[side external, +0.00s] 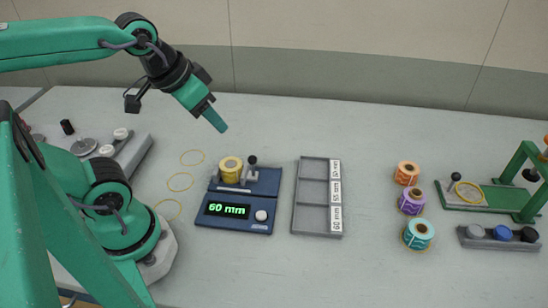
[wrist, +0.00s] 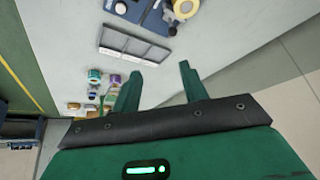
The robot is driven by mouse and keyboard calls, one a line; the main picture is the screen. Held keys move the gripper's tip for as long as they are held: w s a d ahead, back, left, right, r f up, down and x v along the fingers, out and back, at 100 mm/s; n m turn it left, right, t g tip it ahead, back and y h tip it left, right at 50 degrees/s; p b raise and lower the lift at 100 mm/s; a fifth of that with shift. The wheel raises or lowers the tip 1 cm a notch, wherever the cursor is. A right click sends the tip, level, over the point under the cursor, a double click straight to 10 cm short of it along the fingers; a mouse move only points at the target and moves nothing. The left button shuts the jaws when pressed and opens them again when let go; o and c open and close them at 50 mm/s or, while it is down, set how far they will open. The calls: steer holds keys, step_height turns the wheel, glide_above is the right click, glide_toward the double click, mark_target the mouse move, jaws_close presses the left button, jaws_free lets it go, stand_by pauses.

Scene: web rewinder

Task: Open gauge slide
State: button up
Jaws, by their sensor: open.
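The blue gauge (side external: 237,201) stands left of the table's middle in the side view, its display reading 60 mm. A yellow roll (side external: 231,167) sits upright on it. The grey slide with a black knob (side external: 252,161) is right beside the roll; I cannot tell whether it touches. My gripper (side external: 217,122) is open and empty, above and behind the gauge. In the wrist view, my gripper (wrist: 159,72) has two spread green fingers with nothing between them. The gauge (wrist: 133,8) and the yellow roll (wrist: 186,8) are cut off by the top edge there.
Orange (side external: 407,173), purple (side external: 412,200) and teal (side external: 418,234) rolls stand farther right, near a green stand (side external: 520,190) and a button box (side external: 499,238). Yellow rings (side external: 181,181) lie left.

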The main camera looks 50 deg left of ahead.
steer(key=shift+w, duration=0.1)
steer(key=g, duration=0.6)
glide_above(253, 157)
step_height(253, 157, down, 10)
steer(key=shift+a+r, duration=0.1)
steer(key=shift+r, duration=0.05)
steer(key=shift+f, duration=3.9)
jaws_close()
